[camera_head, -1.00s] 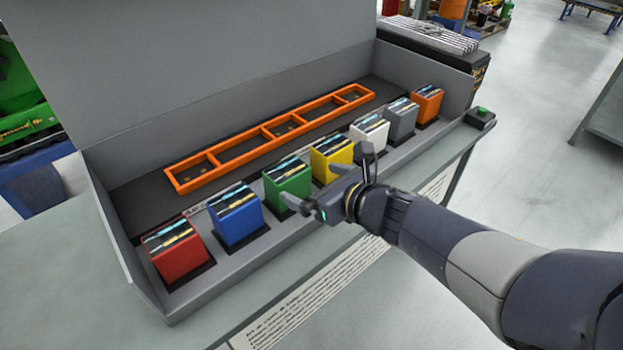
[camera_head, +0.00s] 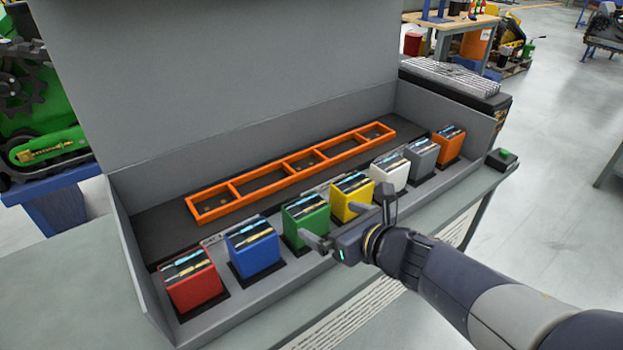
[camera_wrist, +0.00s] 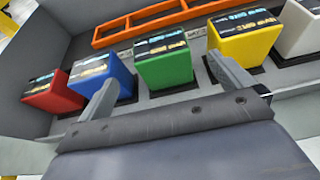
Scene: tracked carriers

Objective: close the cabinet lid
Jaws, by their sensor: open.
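The grey cabinet stands on a table with its lid (camera_head: 230,75) raised upright at the back, so the inside is exposed. My gripper (camera_head: 350,215) is open and empty at the cabinet's front edge, by the green carrier (camera_head: 306,222) and the yellow carrier (camera_head: 352,198). In the wrist view my gripper (camera_wrist: 165,85) has its fingers spread, pointing at the row of carriers, with the green carrier (camera_wrist: 163,64) showing between them. I cannot tell whether a finger touches a carrier. The lid's top edge is out of view.
A red (camera_head: 190,282), a blue (camera_head: 253,248), a white (camera_head: 390,172), a grey (camera_head: 422,157) and an orange carrier (camera_head: 450,146) stand in the row. An orange divided frame (camera_head: 232,190) lies behind them. Open floor lies farther right.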

